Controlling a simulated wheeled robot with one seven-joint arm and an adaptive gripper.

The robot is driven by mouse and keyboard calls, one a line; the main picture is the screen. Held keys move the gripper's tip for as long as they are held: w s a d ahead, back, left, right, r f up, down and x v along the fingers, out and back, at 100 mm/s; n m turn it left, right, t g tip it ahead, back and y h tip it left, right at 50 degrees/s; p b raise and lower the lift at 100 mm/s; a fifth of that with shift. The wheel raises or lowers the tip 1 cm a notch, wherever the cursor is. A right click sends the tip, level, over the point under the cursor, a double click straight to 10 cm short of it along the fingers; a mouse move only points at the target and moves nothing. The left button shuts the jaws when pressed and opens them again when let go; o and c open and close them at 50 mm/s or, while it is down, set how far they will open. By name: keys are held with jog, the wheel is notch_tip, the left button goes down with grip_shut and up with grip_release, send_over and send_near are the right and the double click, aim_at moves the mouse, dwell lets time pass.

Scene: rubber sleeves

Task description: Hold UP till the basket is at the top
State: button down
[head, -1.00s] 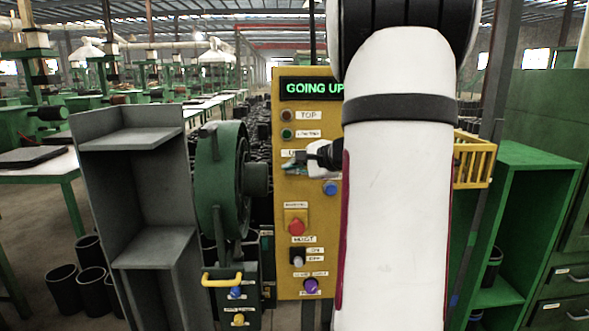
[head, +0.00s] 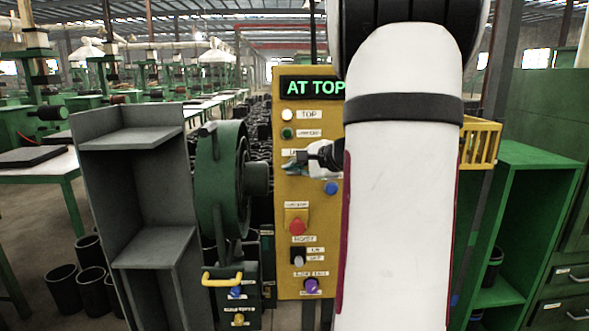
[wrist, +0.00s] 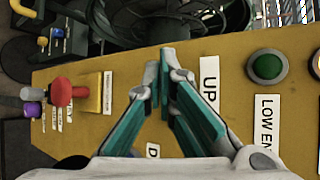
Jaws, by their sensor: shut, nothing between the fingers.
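The yellow control panel (head: 315,262) stands in the middle of the head view, and its display (head: 313,88) reads "AT TOP". The TOP lamp (head: 287,115) is lit white. The lower lamp (head: 287,133) is dark green. My gripper (head: 292,166) is shut at the panel beside the UP label; in the wrist view its teal fingertips (wrist: 168,55) meet just left of the UP label (wrist: 209,82). The UP button itself is hidden behind the fingers. The yellow basket (head: 482,144) is at the right, partly hidden behind my arm.
Below on the panel are a blue button (head: 331,188), a red knob (head: 297,227), a HOIST switch (head: 298,257) and a purple knob (head: 311,285). A green wheel machine (head: 222,180) and grey shelf (head: 150,255) stand left. A green cabinet (head: 540,155) stands right.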

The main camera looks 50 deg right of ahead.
jog(key=shift+s+a, duration=0.25)
jog(key=shift+a, duration=0.05)
jog(key=shift+s+a+b, duration=0.25)
jog(key=shift+s+a, duration=0.55)
jog(key=shift+a, duration=0.2)
jog(key=shift+s+a+b, duration=0.25)
jog(key=shift+s+a, duration=0.55)
jog(key=shift+a, duration=0.15)
jog(key=a+f+n+g+y, duration=0.1)
jog(key=a+n+g+y, duration=0.65)
jog(key=a, duration=1.75)
jog(key=s+a+f+n+h, duration=0.4)
jog(key=s+a+n, duration=0.6)
jog(key=s+n, duration=0.4)
jog(key=shift+a+n+h, duration=0.25)
jog(key=shift+n+h, duration=0.5)
jog(key=shift+n, duration=0.3)
